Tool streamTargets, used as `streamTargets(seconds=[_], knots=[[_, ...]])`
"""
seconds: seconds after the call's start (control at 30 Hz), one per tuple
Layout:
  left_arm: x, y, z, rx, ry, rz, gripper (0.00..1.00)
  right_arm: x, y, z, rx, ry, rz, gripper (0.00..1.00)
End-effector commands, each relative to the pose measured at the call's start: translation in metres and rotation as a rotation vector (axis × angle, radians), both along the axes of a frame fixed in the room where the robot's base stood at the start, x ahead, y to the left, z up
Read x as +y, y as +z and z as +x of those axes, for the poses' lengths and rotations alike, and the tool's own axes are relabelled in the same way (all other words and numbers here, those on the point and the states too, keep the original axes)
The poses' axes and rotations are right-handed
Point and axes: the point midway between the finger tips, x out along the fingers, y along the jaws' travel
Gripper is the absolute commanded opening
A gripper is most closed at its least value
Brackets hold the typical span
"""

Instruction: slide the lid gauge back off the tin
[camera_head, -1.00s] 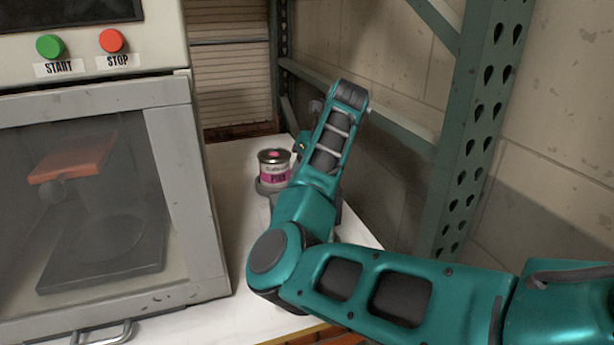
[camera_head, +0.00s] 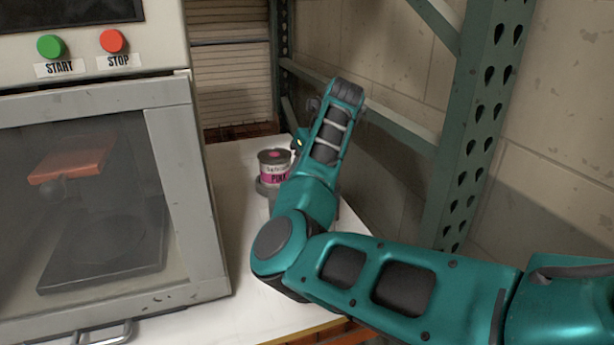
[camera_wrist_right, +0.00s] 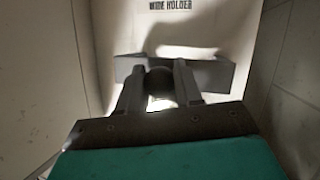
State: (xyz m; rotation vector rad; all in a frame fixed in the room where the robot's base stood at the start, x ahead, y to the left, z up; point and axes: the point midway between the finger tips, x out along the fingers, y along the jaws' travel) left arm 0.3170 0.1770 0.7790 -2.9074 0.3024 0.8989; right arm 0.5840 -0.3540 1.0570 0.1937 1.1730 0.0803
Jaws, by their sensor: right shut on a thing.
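The tin (camera_head: 275,167) with a pink label stands upright on the white tabletop in the head view, in a low grey holder (camera_head: 265,188). My right arm stands just right of it and covers part of its right side; the right gripper is hidden there. In the right wrist view my right gripper (camera_wrist_right: 160,86) is shut on a dark round knob, with a flat grey piece (camera_wrist_right: 210,73) spreading to both sides behind the fingers. I take this to be the lid gauge. The tin cannot be made out in that view. My left gripper is not in view.
A machine with a glass door (camera_head: 90,200) and START and STOP buttons stands close on the left. A green perforated rack post (camera_head: 480,130) and a wall bound the right. Printed lettering "WIDE HOLDER" (camera_wrist_right: 170,5) shows on the pale surface in the wrist view.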

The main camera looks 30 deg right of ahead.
Motion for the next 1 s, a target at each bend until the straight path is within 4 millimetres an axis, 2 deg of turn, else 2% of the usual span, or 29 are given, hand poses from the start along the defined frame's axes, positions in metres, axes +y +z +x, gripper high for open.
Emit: streamTargets(seconds=[0.33, 0.37, 0.43, 0.77, 0.87, 1.0], knots=[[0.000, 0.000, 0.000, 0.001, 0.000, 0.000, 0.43, -0.002, 0.002, 0.005, -0.010, -0.003, -0.004, 0.00], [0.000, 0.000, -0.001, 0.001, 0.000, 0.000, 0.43, -0.002, 0.002, 0.006, -0.011, -0.003, -0.004, 0.36], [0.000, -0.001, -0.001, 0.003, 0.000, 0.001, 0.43, -0.002, 0.002, 0.005, -0.011, -0.003, -0.004, 0.43], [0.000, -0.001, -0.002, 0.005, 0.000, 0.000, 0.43, -0.002, 0.005, 0.003, -0.006, -0.002, -0.002, 0.44], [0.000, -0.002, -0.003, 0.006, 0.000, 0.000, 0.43, -0.004, 0.015, -0.001, -0.008, -0.003, -0.004, 0.44], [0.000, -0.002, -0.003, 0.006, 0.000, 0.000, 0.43, -0.009, 0.042, -0.011, -0.011, -0.005, -0.004, 0.44]])
